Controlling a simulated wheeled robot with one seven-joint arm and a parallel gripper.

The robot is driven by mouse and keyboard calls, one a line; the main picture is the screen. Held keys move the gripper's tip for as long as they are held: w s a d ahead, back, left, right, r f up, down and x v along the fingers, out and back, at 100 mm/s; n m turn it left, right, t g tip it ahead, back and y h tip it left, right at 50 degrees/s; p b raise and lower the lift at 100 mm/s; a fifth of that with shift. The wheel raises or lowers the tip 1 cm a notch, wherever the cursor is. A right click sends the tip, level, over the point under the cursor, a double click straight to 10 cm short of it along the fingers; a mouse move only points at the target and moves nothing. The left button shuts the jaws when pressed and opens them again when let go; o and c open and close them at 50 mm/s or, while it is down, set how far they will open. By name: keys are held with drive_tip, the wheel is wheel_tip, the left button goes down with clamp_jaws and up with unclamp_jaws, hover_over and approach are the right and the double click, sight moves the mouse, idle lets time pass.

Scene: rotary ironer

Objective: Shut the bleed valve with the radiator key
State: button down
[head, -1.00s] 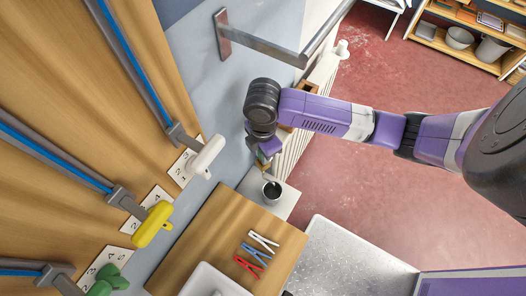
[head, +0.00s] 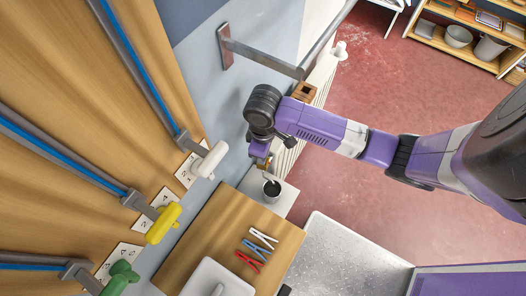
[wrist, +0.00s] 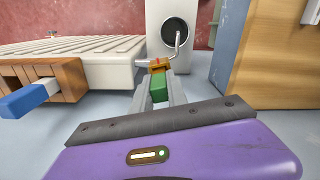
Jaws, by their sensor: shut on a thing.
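My gripper (wrist: 157,98) is shut on a green piece (wrist: 158,88), which I take to be the radiator key's grip. Just past the fingertips is a brass-coloured part (wrist: 159,66) with a thin bent metal spout (wrist: 177,44). Key and valve meet there, too small to tell how far the key is seated. The spout reaches over a dark-mouthed cup (wrist: 174,30). In the head view my gripper (head: 260,156) is beside the radiator (head: 290,148), just above the cup (head: 272,190); the key is mostly hidden there.
A wooden block (wrist: 45,75) with a blue-ended white piece (wrist: 25,100) is at the left in the wrist view. A metal rail (head: 262,55) projects from the wall. A wooden board (head: 205,245) with clothes pegs and a wall panel with coloured handles (head: 163,224) lie nearby.

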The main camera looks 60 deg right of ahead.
drive_tip(key=m+p, duration=0.1)
drive_tip(key=m, duration=0.1)
drive_tip(key=shift+m, duration=0.3)
drive_tip(key=c, duration=1.2)
unclamp_jaws()
drive_tip(key=shift+d, duration=0.1)
drive_tip(key=shift+c, duration=0.2)
wheel_tip(320, 180, up, 8)
drive_tip(key=shift+f+b, duration=0.25)
drive_tip(key=shift+b, duration=0.35)
drive_tip(key=shift+r, duration=0.15)
